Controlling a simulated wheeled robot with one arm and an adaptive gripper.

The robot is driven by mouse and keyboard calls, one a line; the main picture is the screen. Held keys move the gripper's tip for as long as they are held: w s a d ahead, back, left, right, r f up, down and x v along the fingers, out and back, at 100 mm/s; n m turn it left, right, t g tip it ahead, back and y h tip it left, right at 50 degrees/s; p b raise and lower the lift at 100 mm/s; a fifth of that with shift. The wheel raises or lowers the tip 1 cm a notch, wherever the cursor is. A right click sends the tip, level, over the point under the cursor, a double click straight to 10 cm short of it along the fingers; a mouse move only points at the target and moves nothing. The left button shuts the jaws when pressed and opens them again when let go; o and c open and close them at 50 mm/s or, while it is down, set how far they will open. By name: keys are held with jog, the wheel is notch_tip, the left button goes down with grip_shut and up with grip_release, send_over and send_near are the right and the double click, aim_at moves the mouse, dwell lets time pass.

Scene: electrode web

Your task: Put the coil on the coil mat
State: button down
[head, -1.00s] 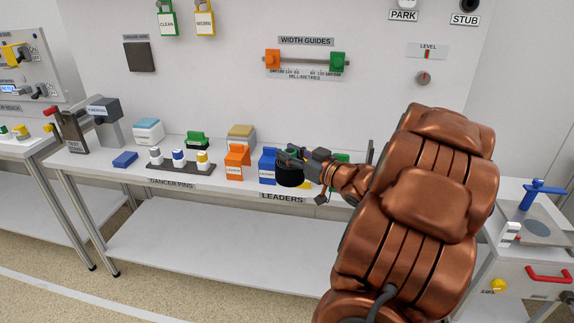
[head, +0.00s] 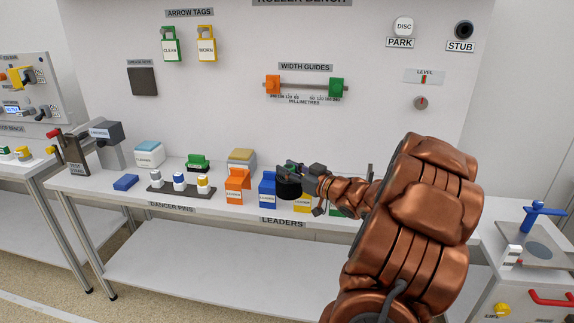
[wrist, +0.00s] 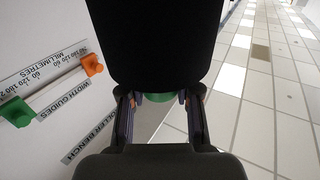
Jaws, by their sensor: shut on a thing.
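The coil, a thick black round thing (head: 288,189), is at the tip of my gripper (head: 291,171) in the head view. My gripper is shut on it. The coil appears just above or behind the row of leaders on the bench; the exact gap cannot be told. In the wrist view the coil (wrist: 152,40) is a large black shape filling the top middle, with a green part (wrist: 158,97) between the fingers of my gripper (wrist: 160,103). I cannot make out a coil mat for certain; a grey round patch (head: 540,250) lies on the cart at the right.
A blue leader (head: 267,190) and an orange leader (head: 237,188) stand left of the coil. Dancer pins (head: 180,187) stand further left. A blue-handled post (head: 541,212) rises from the right cart. The bench's lower shelf (head: 200,255) is clear.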

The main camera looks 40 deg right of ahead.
jog(key=w+d+f+p, duration=0.3)
jog(key=w+d+f, duration=0.1)
jog(key=w, duration=0.3)
jog(key=shift+w+d, duration=0.25)
jog(key=shift+d, duration=0.6)
jog(key=shift+f, duration=0.25)
jog(key=c, duration=0.8)
grip_release()
jog(key=shift+b, duration=0.3)
